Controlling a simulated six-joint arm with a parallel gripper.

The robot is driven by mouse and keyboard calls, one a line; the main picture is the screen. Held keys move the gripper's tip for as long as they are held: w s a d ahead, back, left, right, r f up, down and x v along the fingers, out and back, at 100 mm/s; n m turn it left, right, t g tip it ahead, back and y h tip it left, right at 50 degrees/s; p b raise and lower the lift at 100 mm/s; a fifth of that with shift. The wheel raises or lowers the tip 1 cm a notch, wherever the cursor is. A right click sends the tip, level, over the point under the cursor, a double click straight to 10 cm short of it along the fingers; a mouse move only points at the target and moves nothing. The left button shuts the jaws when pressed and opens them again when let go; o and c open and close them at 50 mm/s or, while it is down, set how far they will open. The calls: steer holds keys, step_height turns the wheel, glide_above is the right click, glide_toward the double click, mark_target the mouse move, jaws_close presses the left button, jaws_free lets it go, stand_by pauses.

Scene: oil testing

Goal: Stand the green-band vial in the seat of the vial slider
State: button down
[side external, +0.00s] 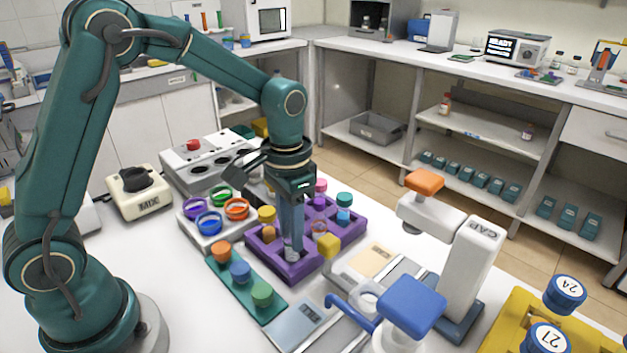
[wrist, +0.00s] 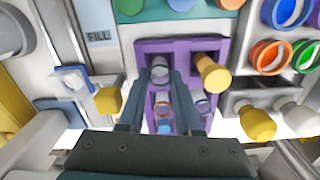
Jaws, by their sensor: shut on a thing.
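My gripper (side external: 292,238) points down over the purple rack (side external: 262,263). Its fingers are shut on a clear vial (wrist: 160,68), which is upright at a front compartment of the rack; the fingers cover its band, so I cannot read the colour. In the wrist view my gripper (wrist: 161,78) is over the same purple rack (wrist: 222,44). Other vials (wrist: 162,106) stand in the rack behind the held one. The vial slider, with a blue handle (side external: 350,308) and a pale ring-shaped seat (side external: 368,299), lies to the right of the rack. The seat looks empty.
A green strip with coloured caps (side external: 240,271) lies in front. The blue-topped station (side external: 411,303) and the CAP press (side external: 470,262) stand tall at right. Open coloured cups (side external: 209,222) are at left.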

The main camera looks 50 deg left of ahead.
step_height(320, 180, up, 8)
steer(key=shift+r, duration=0.25)
steer(key=shift+w+d+r+n, duration=0.15)
steer(key=shift+w+r+n, duration=0.1)
steer(key=shift+r+n, duration=0.15)
steer(key=shift+w+d+r+n, duration=0.2)
steer(key=shift+r+n, duration=0.1)
steer(key=shift+r, duration=0.15)
steer(key=d+f, duration=0.2)
steer(key=d, duration=0.5)
steer(key=w+d+f+m, duration=0.1)
steer(key=d+f, duration=0.2)
steer(key=d, duration=0.4)
steer(key=shift+d+f, duration=0.15)
steer(key=shift+f, duration=0.15)
steer(key=shift+f, duration=1.85)
stand_by(0.7)
steer(key=c, duration=0.5)
jaws_free()
